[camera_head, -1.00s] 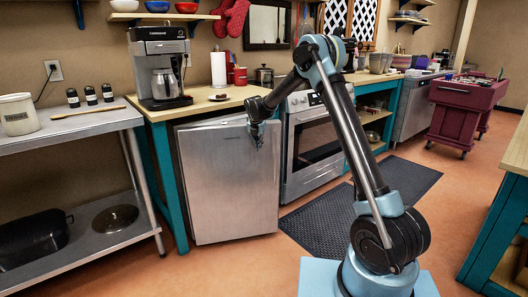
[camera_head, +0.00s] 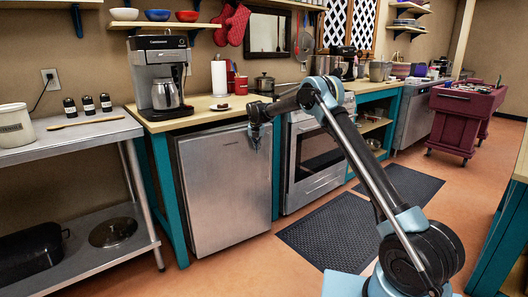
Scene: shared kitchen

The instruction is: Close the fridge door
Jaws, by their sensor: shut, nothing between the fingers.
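The small silver fridge (camera_head: 227,190) stands under the wooden counter, between a teal counter leg and the oven. Its door appears flush or nearly flush with the body; I cannot tell whether a thin gap remains. My gripper (camera_head: 256,146) is shut and empty, pointing down at the top right part of the door front. The fingertips look close to the door, but I cannot tell whether they touch it.
The oven (camera_head: 315,160) is right of the fridge, with dark mats (camera_head: 335,228) on the floor before it. A steel shelf table (camera_head: 80,138) stands at left. A coffee maker (camera_head: 160,75) sits on the counter above. A maroon cart (camera_head: 462,120) is at the far right.

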